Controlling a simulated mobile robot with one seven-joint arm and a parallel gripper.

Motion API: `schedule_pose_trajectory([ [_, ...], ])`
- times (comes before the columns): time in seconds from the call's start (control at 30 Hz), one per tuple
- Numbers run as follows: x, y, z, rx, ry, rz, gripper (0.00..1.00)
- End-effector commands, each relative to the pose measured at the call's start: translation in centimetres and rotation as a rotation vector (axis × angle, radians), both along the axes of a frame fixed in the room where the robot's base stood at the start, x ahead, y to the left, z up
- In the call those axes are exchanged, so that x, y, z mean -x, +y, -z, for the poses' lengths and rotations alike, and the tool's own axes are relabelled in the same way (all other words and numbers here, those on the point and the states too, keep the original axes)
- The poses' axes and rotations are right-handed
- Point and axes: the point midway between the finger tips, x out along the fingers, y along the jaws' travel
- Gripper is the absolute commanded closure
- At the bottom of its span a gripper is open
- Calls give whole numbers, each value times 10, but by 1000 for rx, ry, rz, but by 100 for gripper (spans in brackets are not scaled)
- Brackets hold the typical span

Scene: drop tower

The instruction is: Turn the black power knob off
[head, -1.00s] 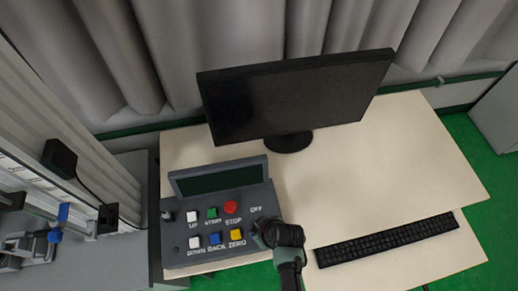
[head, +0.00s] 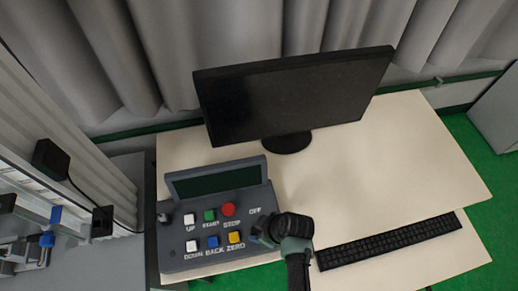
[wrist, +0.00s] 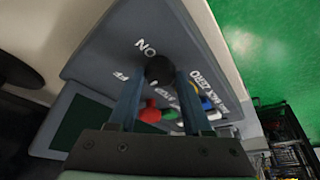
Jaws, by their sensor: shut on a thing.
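The black power knob (wrist: 160,68) sits on the grey control panel (head: 175,262) between the printed words ON and OFF, as the wrist view shows. My gripper (wrist: 160,82) has one finger on each side of the knob and is shut on it. In the head view my gripper (head: 262,229) is at the right end of the panel, just below the OFF label. It hides the knob there. I cannot tell which way the knob points.
The panel carries white, green, red, blue and yellow buttons and a dark display (head: 215,181) to the left of my gripper. A monitor (head: 290,95) stands behind on the pale desk (head: 430,150). A keyboard (head: 390,241) lies to the right. The desk's middle is clear.

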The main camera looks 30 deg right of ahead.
Motion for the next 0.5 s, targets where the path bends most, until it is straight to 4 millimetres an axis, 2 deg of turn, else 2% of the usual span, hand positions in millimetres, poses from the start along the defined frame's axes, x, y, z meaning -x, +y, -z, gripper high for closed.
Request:
schedule_pose_trajectory([
  [0.1,1,0,1,1,2,-2,100],
  [0.13,1,0,1,1,2,-2,47],
  [0.27,1,0,1,1,2,-2,24],
  [0.3,0,0,1,1,2,-1,21],
  [0.5,0,0,0,0,1,0,21],
])
